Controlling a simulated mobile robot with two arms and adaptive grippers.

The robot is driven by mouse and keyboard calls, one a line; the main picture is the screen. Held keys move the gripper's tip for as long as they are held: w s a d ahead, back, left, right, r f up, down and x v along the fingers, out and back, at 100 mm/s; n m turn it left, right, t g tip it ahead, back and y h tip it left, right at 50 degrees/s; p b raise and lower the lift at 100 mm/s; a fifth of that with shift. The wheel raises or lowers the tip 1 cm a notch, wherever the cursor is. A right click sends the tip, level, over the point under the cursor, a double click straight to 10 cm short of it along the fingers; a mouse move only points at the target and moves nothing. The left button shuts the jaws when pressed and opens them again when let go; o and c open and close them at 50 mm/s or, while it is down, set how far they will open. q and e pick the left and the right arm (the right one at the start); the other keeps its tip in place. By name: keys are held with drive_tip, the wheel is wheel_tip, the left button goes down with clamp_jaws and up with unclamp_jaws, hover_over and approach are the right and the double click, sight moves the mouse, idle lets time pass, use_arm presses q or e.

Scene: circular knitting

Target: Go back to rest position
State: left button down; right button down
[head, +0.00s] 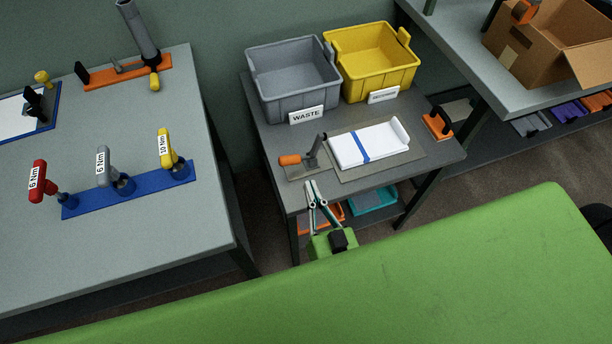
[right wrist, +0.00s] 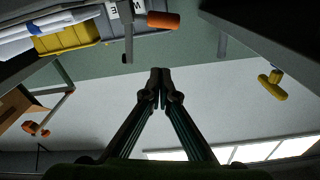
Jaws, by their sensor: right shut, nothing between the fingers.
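My right gripper (head: 309,184) shows in the head view at the front edge of the small grey table (head: 285,192). Its fingers point up the picture, close together and empty. The right wrist view shows the two fingertips (right wrist: 160,72) meeting with nothing between them. An orange-handled tool (head: 290,160) lies on a plate on the table, just beyond the fingertips and apart from them. A white folded stack with a blue band (head: 368,142) lies on a mat to its right. My left gripper is not in view.
A grey WASTE bin (head: 292,85) and a yellow bin (head: 372,65) stand at the table's back. The left bench holds torque screwdrivers on a blue rack (head: 150,190). A cardboard box (head: 545,50) sits on the right bench. A green surface (head: 400,270) fills the foreground.

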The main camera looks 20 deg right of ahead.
drive_tip(key=shift+s, duration=0.6)
